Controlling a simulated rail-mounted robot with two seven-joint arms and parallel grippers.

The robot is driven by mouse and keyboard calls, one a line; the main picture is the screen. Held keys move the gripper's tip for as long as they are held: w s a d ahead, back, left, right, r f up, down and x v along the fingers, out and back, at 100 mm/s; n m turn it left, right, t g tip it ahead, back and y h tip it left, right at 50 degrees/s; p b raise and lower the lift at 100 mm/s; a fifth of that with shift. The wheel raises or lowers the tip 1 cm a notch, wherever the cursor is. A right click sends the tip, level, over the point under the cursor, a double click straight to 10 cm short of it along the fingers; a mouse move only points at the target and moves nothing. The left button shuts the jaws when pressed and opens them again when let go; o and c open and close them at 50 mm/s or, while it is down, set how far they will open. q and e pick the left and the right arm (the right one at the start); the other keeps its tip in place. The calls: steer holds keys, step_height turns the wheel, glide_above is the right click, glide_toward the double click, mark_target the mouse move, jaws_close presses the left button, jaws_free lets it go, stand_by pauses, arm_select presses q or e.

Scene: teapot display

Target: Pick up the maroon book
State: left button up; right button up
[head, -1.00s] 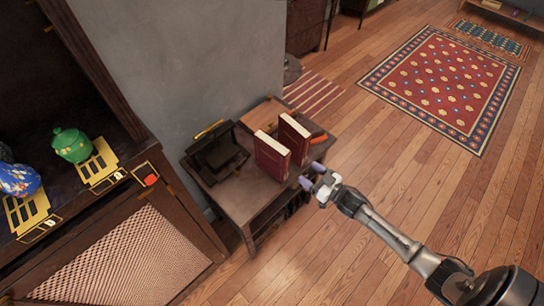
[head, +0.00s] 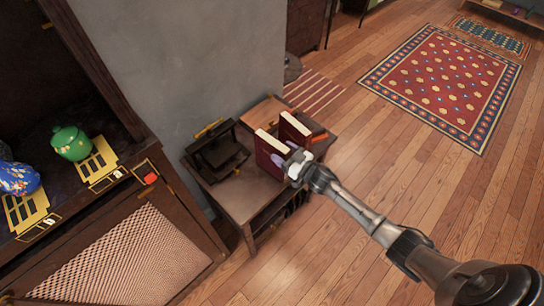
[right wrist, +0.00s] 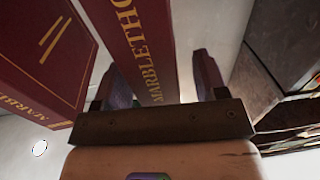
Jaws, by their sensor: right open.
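Two maroon books with cream page edges stand upright on the small wooden table: a left one (head: 266,155) and a right one (head: 295,132) close beside it. My right gripper (head: 285,157) is at the near edge of the left book in the head view and hides part of it. In the right wrist view, my open gripper (right wrist: 160,82) has one finger on each side of a maroon spine with gold lettering (right wrist: 138,45). A gap shows between that spine and the right finger. The other maroon book (right wrist: 40,60) is at the left. My left gripper is not in view.
The small table (head: 238,200) also holds a dark stand (head: 217,150) left of the books. An orange-red item (head: 319,137) lies to their right. A cabinet with a green teapot (head: 72,144) and a blue one (head: 18,179) stands at the left. Open floor lies to the right.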

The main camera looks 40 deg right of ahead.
steer(key=shift+w+a, duration=0.1)
steer(key=shift+w, duration=0.5)
jaws_close()
stand_by(0.4)
